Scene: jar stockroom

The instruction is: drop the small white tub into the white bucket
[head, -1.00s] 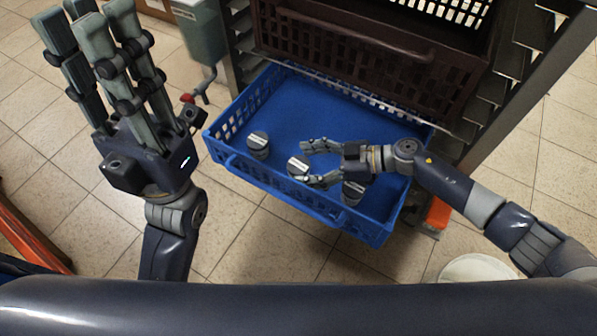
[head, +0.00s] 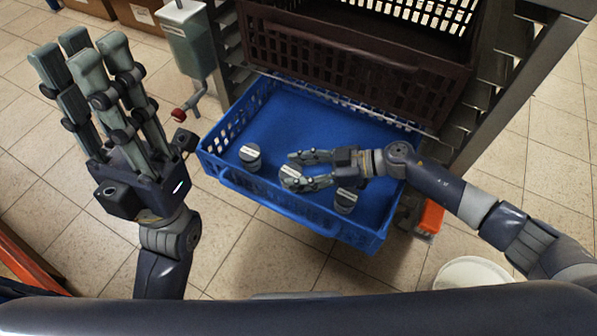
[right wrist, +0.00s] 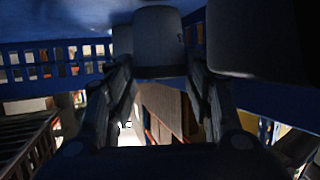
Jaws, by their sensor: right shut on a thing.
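Three small tubs, dark-sided in this light with pale labelled tops, stand in the blue crate (head: 262,200). The middle tub (head: 290,172) has the whitest top, and my right gripper (head: 303,169) is shut on it, one finger on either side. In the right wrist view this tub (right wrist: 158,42) shows between the fingers (right wrist: 160,85). Whether it touches the crate floor I cannot tell. The white bucket (head: 472,273) stands on the floor at the lower right, partly hidden by my body and right arm. My left gripper (head: 82,58) is open and empty, fingers pointing up, left of the crate.
One tub (head: 250,157) stands left of the held one, another (head: 346,199) right of it, close to my right gripper. A dark brown crate (head: 340,60) sits in the rack above the blue crate. A grey-green container (head: 187,40) hangs at the rack's left. Tiled floor lies around.

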